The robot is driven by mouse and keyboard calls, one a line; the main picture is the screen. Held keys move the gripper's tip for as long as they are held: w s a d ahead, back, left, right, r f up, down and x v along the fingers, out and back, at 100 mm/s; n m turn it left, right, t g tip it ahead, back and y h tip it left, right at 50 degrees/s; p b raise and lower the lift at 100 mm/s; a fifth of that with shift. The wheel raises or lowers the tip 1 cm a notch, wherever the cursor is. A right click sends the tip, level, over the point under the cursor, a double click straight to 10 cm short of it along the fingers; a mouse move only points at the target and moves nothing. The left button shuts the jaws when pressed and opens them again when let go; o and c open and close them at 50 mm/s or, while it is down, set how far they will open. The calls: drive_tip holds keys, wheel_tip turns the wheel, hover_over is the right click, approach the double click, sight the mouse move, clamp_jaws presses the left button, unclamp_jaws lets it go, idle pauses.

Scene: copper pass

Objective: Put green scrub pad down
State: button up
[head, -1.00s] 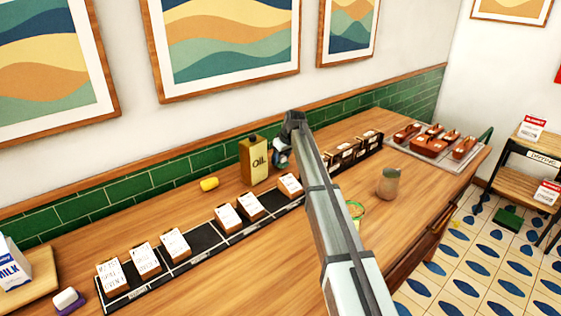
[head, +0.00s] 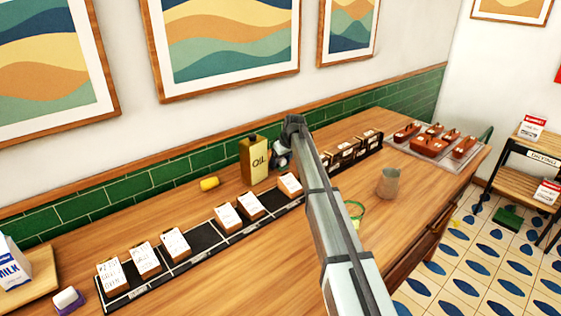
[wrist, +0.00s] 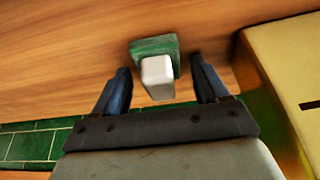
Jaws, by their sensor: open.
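The green scrub pad (wrist: 168,46) shows in the wrist view, with a pale grey block (wrist: 157,77) on its near side. It appears to rest on the wooden counter (wrist: 70,65). My gripper (wrist: 160,70) is open, with one dark finger on each side of the pad and a visible gap to both. In the head view my gripper (head: 280,158) is by the oil can (head: 254,160), partly behind my own arm. I cannot make out the green pad there.
The oil can (wrist: 285,80) stands close to the right finger in the wrist view. A black tray (head: 183,267) with labelled blocks runs in front. A jar (head: 388,182) stands at right.

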drive_tip(key=shift+r, duration=0.15)
drive_tip(key=v, duration=1.2)
